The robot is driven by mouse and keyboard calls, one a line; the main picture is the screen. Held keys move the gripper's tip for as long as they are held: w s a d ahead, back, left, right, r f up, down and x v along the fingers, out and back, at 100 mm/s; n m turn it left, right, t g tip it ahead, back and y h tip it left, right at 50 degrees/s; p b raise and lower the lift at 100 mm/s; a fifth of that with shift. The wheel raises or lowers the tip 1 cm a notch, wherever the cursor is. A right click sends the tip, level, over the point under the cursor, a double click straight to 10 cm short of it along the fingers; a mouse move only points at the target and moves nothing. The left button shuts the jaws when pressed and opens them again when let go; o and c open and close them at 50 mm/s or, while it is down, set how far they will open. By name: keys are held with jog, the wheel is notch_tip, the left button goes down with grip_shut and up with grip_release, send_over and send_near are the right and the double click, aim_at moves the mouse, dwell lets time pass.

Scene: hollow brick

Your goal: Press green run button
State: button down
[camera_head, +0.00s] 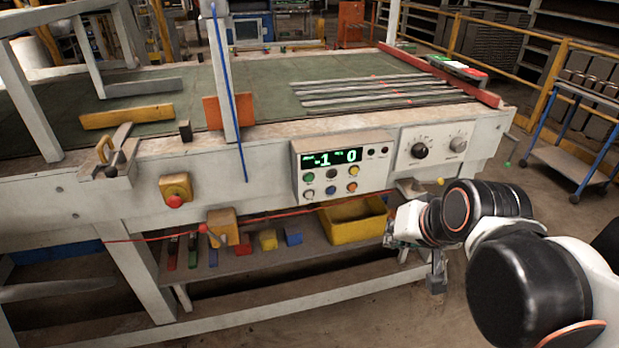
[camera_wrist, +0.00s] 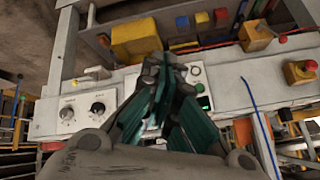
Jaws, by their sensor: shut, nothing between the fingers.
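The green button (camera_head: 309,177) is at the upper left of the button group on the white control panel (camera_head: 297,162), below a lit green display (camera_head: 333,158). In the wrist view, which is upside down, a green button (camera_wrist: 199,87) shows just right of my gripper. My gripper (camera_wrist: 165,62) is shut and empty, and its fingers hide much of the panel there. In the head view my wrist is low and right of the panel, apart from the green button; the fingertips are hard to make out.
Other panel buttons include yellow (camera_head: 354,171), blue (camera_head: 330,190) and orange (camera_head: 352,187). Two knobs (camera_head: 419,150) are to the right. A red emergency button (camera_head: 175,201) is to the left. A yellow bin (camera_head: 352,230) stands on the shelf below. A blue rod (camera_head: 228,90) hangs left of the panel.

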aim_at(309, 178)
jog(key=w+a+f+m+y, duration=0.2)
jog(key=w+a+f, duration=0.2)
jog(key=w+a, duration=0.3)
jog(key=w+a+f+m+y+p, duration=0.1)
jog(key=w+a+f, duration=0.4)
jog(key=w, duration=0.5)
jog(key=a+m+y, duration=0.1)
jog(key=m, duration=0.1)
jog(key=shift+a+m, duration=0.3)
jog(key=shift+a, duration=0.1)
jog(key=shift+w+a+p, duration=0.1)
jog(key=shift+w+a, duration=0.3)
jog(key=shift+w, duration=1)
jog(key=shift+w+a+p, duration=0.1)
jog(key=shift+w+a, duration=0.3)
jog(key=shift+w, duration=1.05)
jog(key=shift+w+a+p, duration=0.1)
jog(key=shift+w+a, duration=0.3)
jog(key=shift+w, duration=1)
jog(key=shift+w+a+r, duration=0.1)
jog(key=shift+w, duration=0.25)
jog(key=shift+w+a, duration=0.1)
jog(key=shift+w, duration=0.3)
jog(key=shift+s, duration=0.1)
jog(key=shift+s+d, duration=0.2)
jog(key=shift+s, duration=0.5)
